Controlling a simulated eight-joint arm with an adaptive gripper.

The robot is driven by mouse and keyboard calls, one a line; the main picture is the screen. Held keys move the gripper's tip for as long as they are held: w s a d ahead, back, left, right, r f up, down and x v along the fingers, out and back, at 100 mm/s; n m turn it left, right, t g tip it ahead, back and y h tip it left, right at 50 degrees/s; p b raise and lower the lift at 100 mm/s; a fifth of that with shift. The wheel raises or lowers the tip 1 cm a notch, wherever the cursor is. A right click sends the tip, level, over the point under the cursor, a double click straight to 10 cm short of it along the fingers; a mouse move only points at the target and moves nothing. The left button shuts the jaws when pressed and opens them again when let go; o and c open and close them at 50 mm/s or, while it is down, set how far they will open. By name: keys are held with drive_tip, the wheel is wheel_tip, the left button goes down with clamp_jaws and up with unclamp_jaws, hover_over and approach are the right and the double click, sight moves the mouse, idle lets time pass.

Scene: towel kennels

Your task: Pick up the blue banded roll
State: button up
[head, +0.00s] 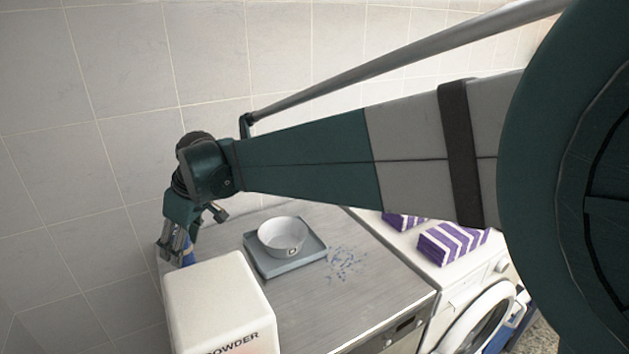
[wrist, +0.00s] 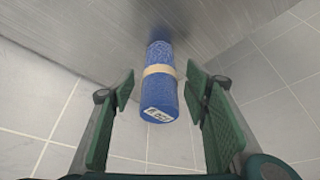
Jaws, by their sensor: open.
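The blue banded roll (wrist: 161,98) shows in the wrist view, a rough blue cylinder with a tan band around its middle and a white label on its near end. Its far end meets the metal counter top. My gripper (wrist: 161,87) is open, with one finger to the left and one to the right of the roll and gaps on both sides. In the head view my gripper (head: 178,243) points down at the back left of the counter, and a small part of the blue roll (head: 189,256) shows beside the fingers. The rest is hidden there.
A white powder box (head: 222,305) stands in front of the roll, close to my gripper. A white bowl (head: 282,236) sits in a grey tray (head: 288,266) to the right. Blue specks lie beside it. Striped purple towels (head: 452,243) lie on a washer. A tiled wall is behind.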

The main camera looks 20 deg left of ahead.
drive_tip(key=shift+a+f, duration=0.15)
drive_tip(key=shift+f, duration=0.25)
drive_tip(key=c, duration=1.1)
drive_tip(key=shift+r, duration=0.2)
drive_tip(key=shift+c, duration=0.2)
drive_tip(key=shift+r, duration=4.85)
